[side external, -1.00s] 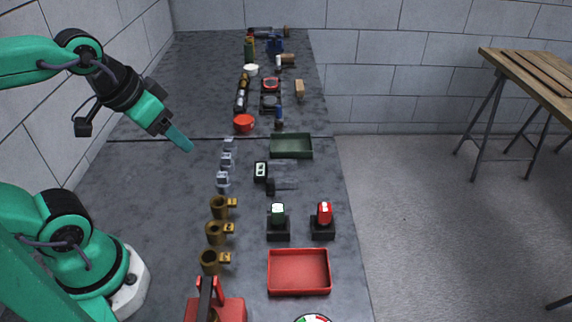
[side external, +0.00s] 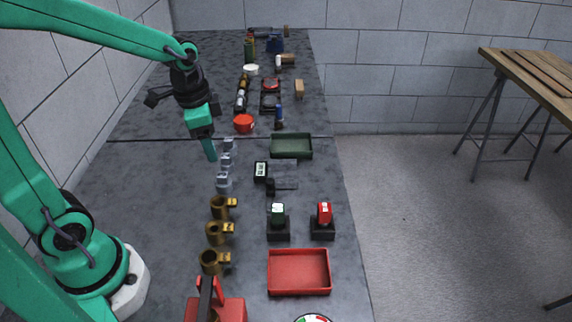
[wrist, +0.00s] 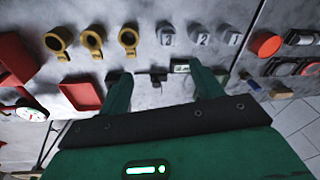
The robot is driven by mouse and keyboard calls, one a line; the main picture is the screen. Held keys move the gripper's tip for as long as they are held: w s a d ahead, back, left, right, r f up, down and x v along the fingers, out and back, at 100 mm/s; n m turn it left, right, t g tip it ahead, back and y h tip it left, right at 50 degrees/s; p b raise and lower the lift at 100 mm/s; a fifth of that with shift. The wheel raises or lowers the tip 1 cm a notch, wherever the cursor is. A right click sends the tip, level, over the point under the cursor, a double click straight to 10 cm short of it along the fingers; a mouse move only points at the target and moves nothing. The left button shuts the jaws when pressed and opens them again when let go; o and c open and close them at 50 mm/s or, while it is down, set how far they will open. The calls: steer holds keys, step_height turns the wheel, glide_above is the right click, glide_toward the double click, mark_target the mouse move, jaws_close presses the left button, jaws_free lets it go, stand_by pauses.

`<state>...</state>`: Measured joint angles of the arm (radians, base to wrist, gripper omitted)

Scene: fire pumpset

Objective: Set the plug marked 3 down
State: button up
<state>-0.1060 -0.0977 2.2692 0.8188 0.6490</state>
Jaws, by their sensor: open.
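Three grey plugs stand in a row on the dark bench; they show in the side view left of its middle. In the wrist view they are at the top, with small number marks. The leftmost there (wrist: 166,34) may be the plug marked 3, but the digit is too small to be sure. The middle one (wrist: 197,35) appears marked 2, and the right one (wrist: 229,35) appears marked 1. In the side view my gripper (side external: 210,153) points down beside the far end of the row. In the wrist view its two fingers (wrist: 162,87) are apart with nothing held between them.
Brass fittings (side external: 215,233) stand nearer the camera in line with the plugs. A green tray (side external: 291,147), a small display device (side external: 261,172) and a red tray (side external: 299,272) lie to the right. A red cap (side external: 244,124) sits beyond. Bench left of the plugs is clear.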

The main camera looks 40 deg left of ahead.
mark_target(222, 174)
steer(key=w+f+m, duration=0.1)
steer(key=f, duration=0.1)
steer(key=w+a+f+m+g, duration=0.1)
steer(key=f, duration=0.1)
steer(key=w+a+f, duration=0.1)
steer(key=f, duration=0.1)
steer(key=shift+f+m+g, duration=0.4)
steer(key=shift+f, duration=1.3)
steer(key=shift+f, duration=2.6)
jaws_close()
